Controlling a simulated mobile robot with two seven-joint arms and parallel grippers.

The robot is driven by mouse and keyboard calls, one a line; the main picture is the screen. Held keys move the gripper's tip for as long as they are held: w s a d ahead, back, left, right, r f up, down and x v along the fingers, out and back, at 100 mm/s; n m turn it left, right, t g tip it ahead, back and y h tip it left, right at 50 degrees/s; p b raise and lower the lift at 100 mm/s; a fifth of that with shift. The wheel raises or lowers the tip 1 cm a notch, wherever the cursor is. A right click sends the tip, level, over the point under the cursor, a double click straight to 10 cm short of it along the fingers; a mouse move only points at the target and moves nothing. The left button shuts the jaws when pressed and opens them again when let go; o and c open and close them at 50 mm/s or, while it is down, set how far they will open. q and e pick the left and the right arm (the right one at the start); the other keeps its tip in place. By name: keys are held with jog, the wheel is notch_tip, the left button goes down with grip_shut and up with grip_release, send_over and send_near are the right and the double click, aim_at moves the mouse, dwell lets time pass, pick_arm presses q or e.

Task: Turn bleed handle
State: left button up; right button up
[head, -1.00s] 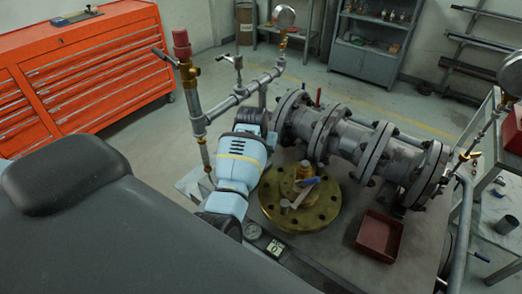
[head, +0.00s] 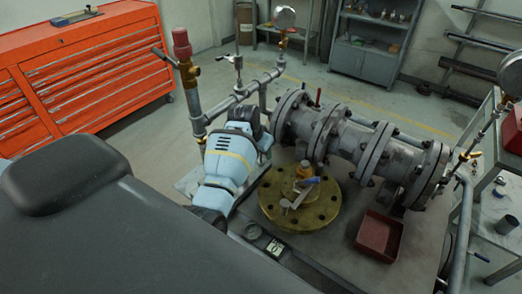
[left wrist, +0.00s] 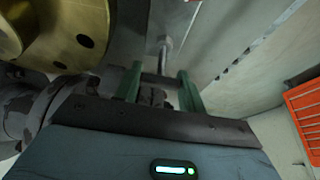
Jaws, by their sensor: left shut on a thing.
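My left gripper (left wrist: 159,76) shows in the left wrist view with its two green fingers on either side of a small dark part, which I take to be the bleed handle (left wrist: 152,93). The fingers are shut on it; its shape is mostly hidden. A thin metal rod (left wrist: 164,50) stands beyond the fingertips. My right gripper is not in view.
A brass flange (head: 325,206) with a blue-tipped lever lies on the bench right of my arm. A red tray (head: 380,236) is further right. Pipework with a red-capped fitting (head: 181,45) stands behind my arm. An orange tool chest (head: 85,70) is at the left.

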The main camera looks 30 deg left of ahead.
pick_arm(q)
jog(key=o, duration=1)
jog(key=shift+v, duration=3.95)
